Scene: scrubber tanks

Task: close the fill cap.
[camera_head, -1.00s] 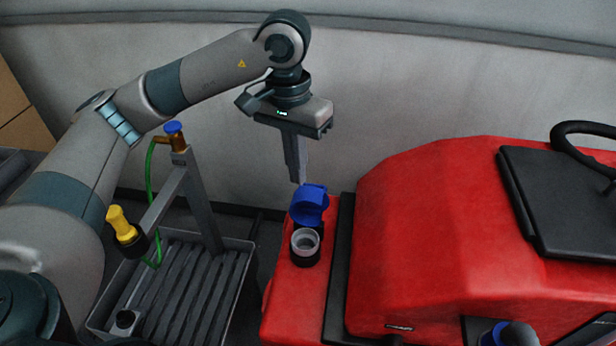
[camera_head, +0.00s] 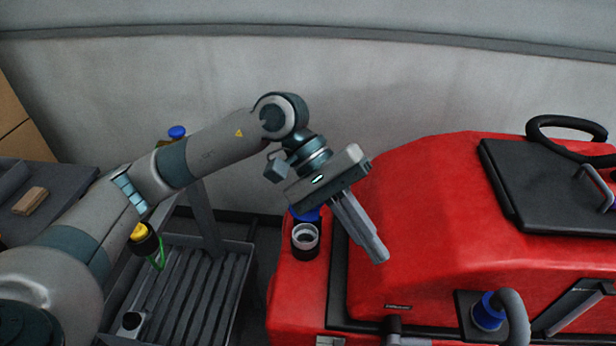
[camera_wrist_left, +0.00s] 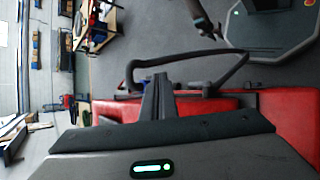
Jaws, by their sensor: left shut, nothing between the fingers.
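The fill opening (camera_head: 305,238) is a black-collared neck with a pale inner ring on the left end of the red scrubber machine (camera_head: 430,210). Its blue fill cap (camera_head: 303,214) stands open behind the neck, mostly hidden by my left gripper. My left gripper (camera_head: 380,258) is shut and empty. Its fingers slant down to the right over the red body, right of the opening, and I cannot tell whether they touch it. In the left wrist view the shut fingers (camera_wrist_left: 158,98) show against the machine.
A grey slatted drain tray (camera_head: 190,285) with a post, a green hose and a yellow-topped fitting (camera_head: 140,233) stands left of the machine. A black lid (camera_head: 550,185) with a handle and a blue-collared hose (camera_head: 488,312) are at the right. The wall is behind.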

